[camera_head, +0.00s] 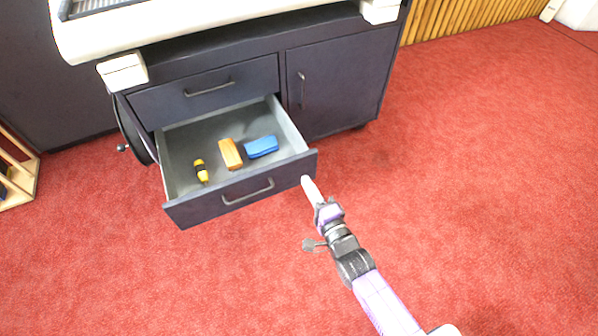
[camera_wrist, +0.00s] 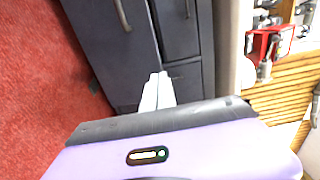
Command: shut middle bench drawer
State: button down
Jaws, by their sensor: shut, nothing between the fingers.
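The bench drawer (camera_head: 240,195) is pulled well out of the dark cabinet, below a closed drawer (camera_head: 210,90). Its front carries a grey bar handle (camera_head: 247,192). Inside lie a yellow and black item (camera_head: 201,171), an orange block (camera_head: 230,154) and a blue block (camera_head: 261,147). My gripper (camera_head: 306,181) is shut and empty, at the right end of the drawer front; I cannot tell whether it touches. In the wrist view my gripper's pale fingers (camera_wrist: 157,85) are together, pointing at the dark cabinet fronts (camera_wrist: 180,30).
A cabinet door (camera_head: 340,85) with a handle is closed to the right of the drawers. A wheel-like part (camera_head: 135,130) with a crank is on the cabinet's left side. A wooden rack (camera_head: 22,180) stands at far left. Red carpet (camera_head: 470,180) is clear in front and right.

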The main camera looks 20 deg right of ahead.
aim_at(294, 161)
jog(key=shift+w+b, duration=0.9)
jog(key=shift+w, duration=2.2)
